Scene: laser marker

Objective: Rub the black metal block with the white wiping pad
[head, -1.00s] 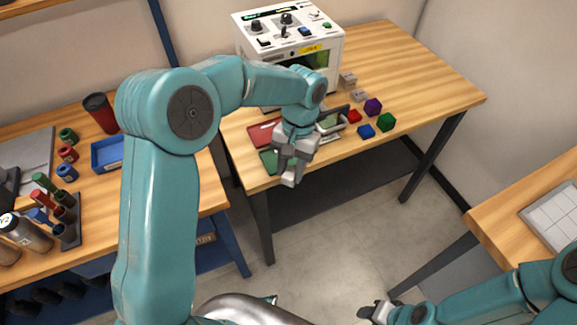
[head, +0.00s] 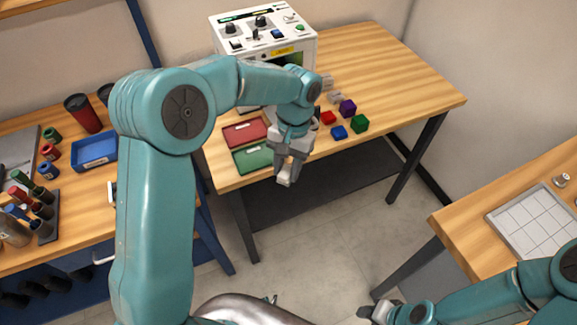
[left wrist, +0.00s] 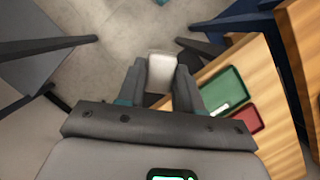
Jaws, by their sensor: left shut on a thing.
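My left gripper (head: 286,178) hangs at the front edge of the middle table, right of the green tray, in the head view. In the left wrist view its fingers (left wrist: 160,85) are shut on the white wiping pad (left wrist: 161,72). The pad is hard to make out in the head view. I cannot pick out the black metal block in either view; the arm and gripper cover part of the table. My right gripper (head: 378,312) is low at the bottom right, away from the tables, and its opening is unclear.
A white machine (head: 262,35) stands at the back of the table. A red tray (head: 246,131) and a green tray (head: 252,158) lie left of my gripper. Blue (head: 339,132), green (head: 360,123), purple (head: 348,107) and red (head: 328,118) blocks lie to its right. The table's right part is clear.

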